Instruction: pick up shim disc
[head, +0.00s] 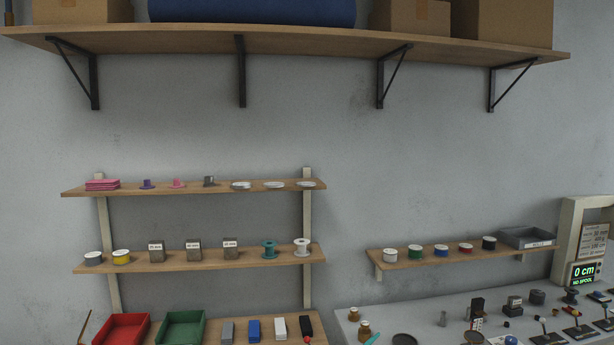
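Three flat, pale, round pieces that look like discs lie on the upper small wall shelf (200,188), toward its right end: a left one (241,185), a middle one (274,184) and a right one (306,184). They are too small to tell which is the shim disc. Neither of my grippers is in view.
Below, a shelf (200,262) holds spools and labelled blocks. A red bin (121,328) and a green bin (182,328) stand lower. A right shelf (455,255) carries spools and a grey tray (527,237). The bench (440,296) is crowded at right; a display reads "0 cm NO SPOOL" (583,274).

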